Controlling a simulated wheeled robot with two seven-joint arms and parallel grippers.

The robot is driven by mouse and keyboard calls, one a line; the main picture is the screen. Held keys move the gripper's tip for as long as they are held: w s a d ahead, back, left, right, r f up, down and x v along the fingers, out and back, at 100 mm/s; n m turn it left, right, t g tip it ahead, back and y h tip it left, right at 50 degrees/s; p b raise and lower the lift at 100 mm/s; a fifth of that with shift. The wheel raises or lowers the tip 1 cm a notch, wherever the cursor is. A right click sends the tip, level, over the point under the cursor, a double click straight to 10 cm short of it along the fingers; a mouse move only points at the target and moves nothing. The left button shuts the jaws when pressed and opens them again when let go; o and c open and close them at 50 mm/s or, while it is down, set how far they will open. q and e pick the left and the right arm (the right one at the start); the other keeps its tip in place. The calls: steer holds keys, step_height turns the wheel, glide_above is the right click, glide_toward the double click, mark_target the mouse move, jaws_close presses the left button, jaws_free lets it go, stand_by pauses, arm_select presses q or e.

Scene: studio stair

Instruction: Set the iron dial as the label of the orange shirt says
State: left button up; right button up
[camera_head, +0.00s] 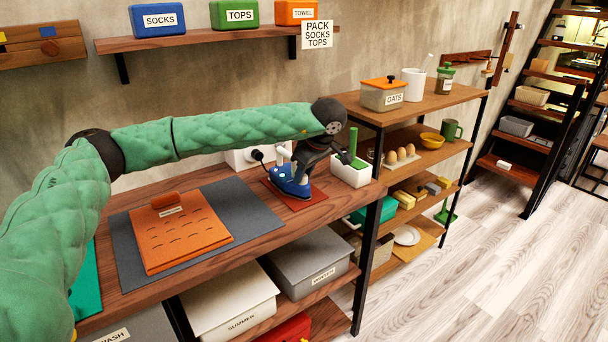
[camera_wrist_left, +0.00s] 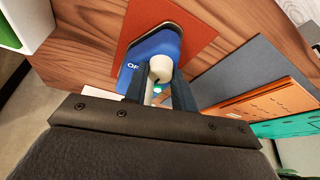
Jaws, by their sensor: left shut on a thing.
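The blue iron (camera_head: 291,184) with its white handle stands on a red-brown mat (camera_head: 318,196) at the right end of the wooden counter. My left gripper (camera_head: 303,164) reaches down over it. In the left wrist view my left gripper (camera_wrist_left: 158,88) is shut on a rounded white part, apparently the iron dial (camera_wrist_left: 161,68). Letters beginning "OF" show on the blue body beside it; the rest is hidden. The folded orange shirt (camera_head: 185,240) lies on a grey mat, with a small white label (camera_head: 171,211) too small to read. My right gripper is not in view.
A white planter (camera_head: 350,173) stands just right of the iron, and a wall socket with a black plug (camera_head: 257,155) is behind it. The grey mat (camera_head: 250,211) fills the middle of the counter. Storage boxes (camera_head: 307,258) sit below; a shelf unit stands at right.

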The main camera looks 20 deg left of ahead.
arm_select(q)
steer(key=o, duration=1)
steer(key=v, duration=0.7)
steer(key=shift+d+r, duration=0.2)
steer(key=shift+r, duration=0.15)
